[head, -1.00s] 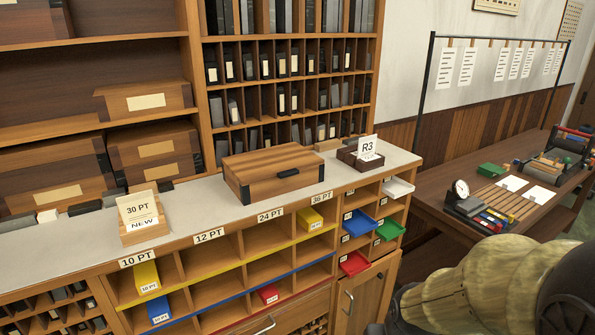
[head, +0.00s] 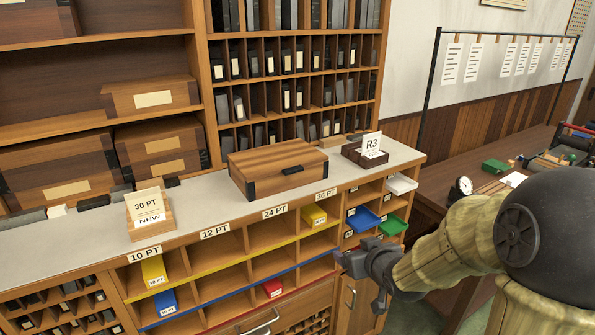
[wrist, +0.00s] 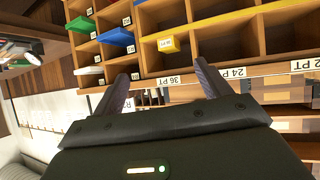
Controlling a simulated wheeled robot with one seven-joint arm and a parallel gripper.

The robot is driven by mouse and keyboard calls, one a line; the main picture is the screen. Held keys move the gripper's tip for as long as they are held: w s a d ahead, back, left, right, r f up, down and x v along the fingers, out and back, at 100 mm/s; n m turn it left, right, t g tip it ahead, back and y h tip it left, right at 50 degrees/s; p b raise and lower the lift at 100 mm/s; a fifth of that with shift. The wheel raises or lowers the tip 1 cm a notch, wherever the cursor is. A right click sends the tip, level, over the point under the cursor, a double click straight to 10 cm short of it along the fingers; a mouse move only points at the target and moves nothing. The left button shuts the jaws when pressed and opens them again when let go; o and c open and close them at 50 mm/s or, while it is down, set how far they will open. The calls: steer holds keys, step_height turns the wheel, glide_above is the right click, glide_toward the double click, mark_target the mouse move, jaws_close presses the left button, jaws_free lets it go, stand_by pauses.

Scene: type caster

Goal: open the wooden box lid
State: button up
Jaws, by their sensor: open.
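The wooden box (head: 277,168) sits on the pale countertop with its lid (head: 276,158) closed. The wrist view is upside down and shows the cubbies; I cannot make out the box there.
A card holder marked R3 (head: 366,152) stands right of the box, and a 30 PT card holder (head: 149,214) stands to the left. Blue (head: 363,218) and green (head: 391,225) trays jut out below the counter. Bare countertop (head: 205,198) lies left of the box.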

mark_target(295, 171)
steer(key=w+a+r+n+t+y, duration=0.2)
steer(key=w+a+r+t+y, duration=0.1)
steer(key=r, duration=0.7)
steer(key=w+a+y, duration=0.1)
steer(key=a+y, duration=0.1)
steer(key=y, duration=0.1)
steer(key=shift+a+n+t+y+p, duration=0.25)
steer(key=shift+n+t+y+p, duration=0.05)
steer(key=shift+n+t+p, duration=0.1)
steer(key=p+x, duration=0.6)
steer(key=x, duration=1.1)
steer(key=shift+w+a, duration=0.1)
